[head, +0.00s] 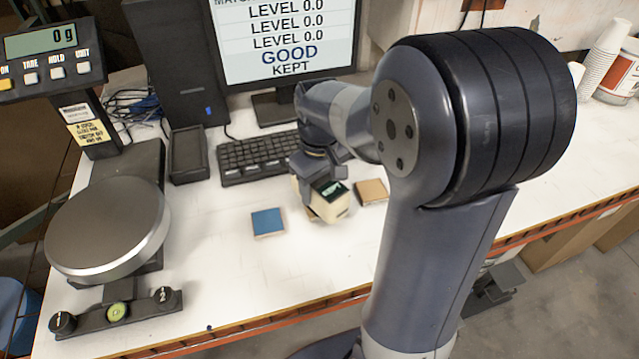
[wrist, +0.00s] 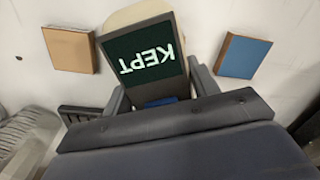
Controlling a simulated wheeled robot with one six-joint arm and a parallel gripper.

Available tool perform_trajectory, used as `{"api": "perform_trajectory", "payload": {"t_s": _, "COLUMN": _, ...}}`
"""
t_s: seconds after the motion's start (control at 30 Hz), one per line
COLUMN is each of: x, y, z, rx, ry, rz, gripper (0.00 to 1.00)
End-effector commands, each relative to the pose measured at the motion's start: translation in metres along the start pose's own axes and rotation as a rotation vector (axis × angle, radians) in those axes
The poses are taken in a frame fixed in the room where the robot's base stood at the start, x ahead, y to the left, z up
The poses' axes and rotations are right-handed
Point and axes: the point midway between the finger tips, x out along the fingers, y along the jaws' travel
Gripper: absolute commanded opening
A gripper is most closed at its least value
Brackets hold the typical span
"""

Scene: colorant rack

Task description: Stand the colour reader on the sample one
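The colour reader (head: 328,203) is a cream block with a dark green screen, and in the wrist view (wrist: 143,57) the screen reads KEPT. My gripper (head: 318,172) is on its upper part, with a finger against each side in the wrist view (wrist: 158,92). A blue sample tile (head: 267,222) lies to the left of the reader, and a tan sample tile (head: 371,191) lies to its right. A brown edge (head: 312,213) shows under the reader's lower left; most of it is hidden. I cannot tell whether the reader touches it.
A keyboard (head: 255,158) and a monitor (head: 285,40) showing GOOD and KEPT stand behind. A scale with a round pan (head: 108,228) stands at the left, its display (head: 40,42) reading 0 g. The white bench top (head: 250,280) is clear in front.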

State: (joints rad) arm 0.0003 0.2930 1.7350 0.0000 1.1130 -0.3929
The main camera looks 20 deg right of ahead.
Motion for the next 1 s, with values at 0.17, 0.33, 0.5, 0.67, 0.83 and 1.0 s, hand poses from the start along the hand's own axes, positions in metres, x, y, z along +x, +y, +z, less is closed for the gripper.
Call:
{"api": "perform_trajectory", "payload": {"t_s": 0.17, "x": 0.0, "y": 0.0, "z": 0.0, "rx": 0.0, "ry": -0.001, "rz": 0.0, "gripper": 0.72}}
{"api": "perform_trajectory", "payload": {"t_s": 0.33, "x": 0.0, "y": 0.0, "z": 0.0, "rx": 0.0, "ry": -0.001, "rz": 0.0, "gripper": 0.78}}
{"api": "perform_trajectory", "payload": {"t_s": 0.5, "x": -0.002, "y": 0.0, "z": 0.0, "rx": 0.0, "ry": 0.0, "rz": 0.0, "gripper": 0.78}}
{"api": "perform_trajectory", "payload": {"t_s": 0.67, "x": -0.018, "y": 0.0, "z": -0.001, "rx": 0.0, "ry": 0.003, "rz": 0.001, "gripper": 0.78}}
{"api": "perform_trajectory", "payload": {"t_s": 0.83, "x": -0.054, "y": 0.001, "z": -0.001, "rx": 0.0, "ry": 0.006, "rz": 0.002, "gripper": 0.78}}
{"api": "perform_trajectory", "payload": {"t_s": 1.0, "x": -0.09, "y": 0.0, "z": -0.001, "rx": 0.0, "ry": 0.004, "rz": 0.002, "gripper": 0.78}}
